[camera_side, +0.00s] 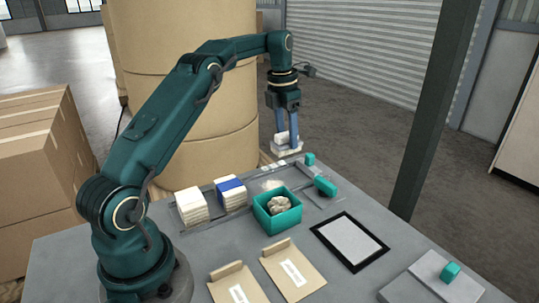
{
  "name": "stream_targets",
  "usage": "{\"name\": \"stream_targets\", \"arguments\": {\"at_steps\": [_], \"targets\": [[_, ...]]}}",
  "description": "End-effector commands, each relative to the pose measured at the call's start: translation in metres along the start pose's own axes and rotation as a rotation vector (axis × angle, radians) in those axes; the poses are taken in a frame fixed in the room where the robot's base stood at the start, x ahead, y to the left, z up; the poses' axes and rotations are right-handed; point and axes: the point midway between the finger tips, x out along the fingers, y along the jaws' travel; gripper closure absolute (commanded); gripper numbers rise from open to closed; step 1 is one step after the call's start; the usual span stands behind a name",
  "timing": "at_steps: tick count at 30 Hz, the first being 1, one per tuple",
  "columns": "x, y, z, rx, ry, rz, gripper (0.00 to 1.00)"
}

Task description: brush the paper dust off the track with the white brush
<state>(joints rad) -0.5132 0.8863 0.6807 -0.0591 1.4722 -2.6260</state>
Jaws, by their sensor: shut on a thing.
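My gripper (287,126) points down near the far edge of the table and is shut on the white brush (286,148). The brush has a pale block as a handle and a wider white base below the fingers. The track (221,178) is a grey strip running along the back of the table, partly hidden by the stacks and the teal box. A pale patch that looks like paper dust (272,184) lies on it, to the left of and below the brush in the picture. I cannot tell whether the brush touches the table.
A teal box (262,217) with crumpled pale paper (281,203) stands in front of the track. Two pale stacks (193,207), one with a blue band (231,193), stand left. Teal-handled pieces (325,186), a black-framed panel (375,259) and two tan boards (293,285) lie around.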

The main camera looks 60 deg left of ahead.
Motion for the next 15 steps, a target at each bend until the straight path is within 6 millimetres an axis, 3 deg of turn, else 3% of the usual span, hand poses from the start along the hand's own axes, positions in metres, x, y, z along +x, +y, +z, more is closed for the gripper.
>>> {"name": "stream_targets", "arguments": {"at_steps": [15], "targets": [[0.020, 0.000, -0.004, -0.001, -0.001, 0.000, 0.90]]}}
